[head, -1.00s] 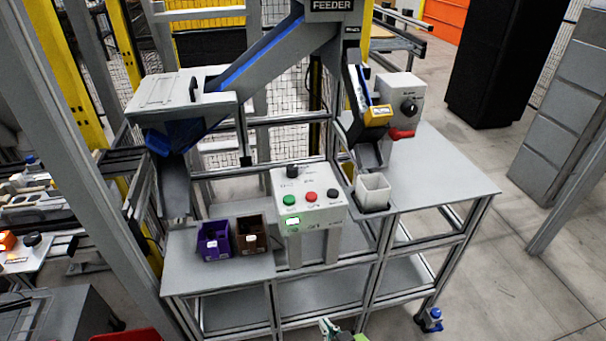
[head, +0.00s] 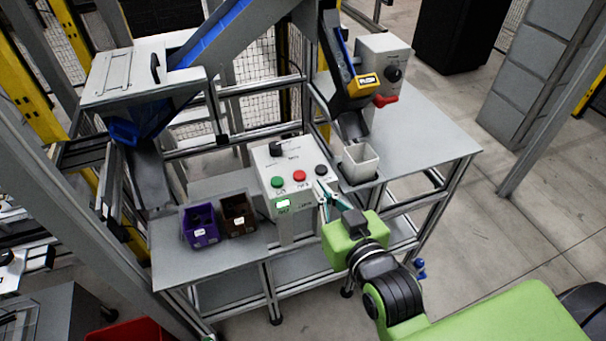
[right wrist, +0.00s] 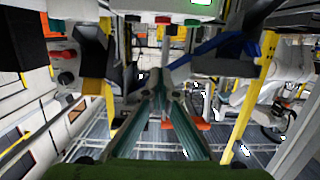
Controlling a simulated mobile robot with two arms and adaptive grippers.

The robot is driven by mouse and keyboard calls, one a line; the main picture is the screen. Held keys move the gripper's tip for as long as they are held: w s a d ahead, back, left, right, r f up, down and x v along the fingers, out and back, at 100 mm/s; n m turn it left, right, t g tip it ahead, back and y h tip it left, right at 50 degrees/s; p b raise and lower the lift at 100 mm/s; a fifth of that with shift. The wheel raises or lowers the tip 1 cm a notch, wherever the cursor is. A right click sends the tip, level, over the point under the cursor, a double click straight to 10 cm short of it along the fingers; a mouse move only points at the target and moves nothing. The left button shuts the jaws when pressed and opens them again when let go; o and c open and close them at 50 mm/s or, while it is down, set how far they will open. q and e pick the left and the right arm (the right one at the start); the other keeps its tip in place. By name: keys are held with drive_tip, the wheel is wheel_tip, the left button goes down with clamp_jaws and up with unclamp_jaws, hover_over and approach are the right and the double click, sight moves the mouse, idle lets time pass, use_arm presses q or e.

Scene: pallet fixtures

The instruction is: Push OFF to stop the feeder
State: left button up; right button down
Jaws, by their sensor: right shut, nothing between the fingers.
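The white control box (head: 288,190) stands on the bench with a green button (head: 277,182), a red button (head: 299,176) and a black button (head: 321,170) in a row. Their labels are too small to read surely. My right gripper (head: 325,190) is shut and empty, its fingertips at the box's right side, below the black button. I cannot tell whether they touch the box. In the right wrist view the shut fingers (right wrist: 158,74) point up toward the box (right wrist: 190,9) at the top edge, with the red button (right wrist: 163,19) above them. My left gripper is out of view.
A dark knob (head: 290,154) sits on the box's upper part, and a green display (head: 283,203) is lit. A purple bin (head: 201,238) and a brown bin (head: 238,224) stand to its left.

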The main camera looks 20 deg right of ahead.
drive_tip(key=p, duration=0.3)
hover_over(304, 185)
drive_tip(key=shift+s+f, duration=0.1)
drive_tip(key=shift+f, duration=0.7)
wheel_tip(304, 185, down, 3)
drive_tip(key=shift+a, duration=0.1)
drive_tip(key=shift+f, duration=0.65)
drive_tip(key=shift+f, duration=0.2)
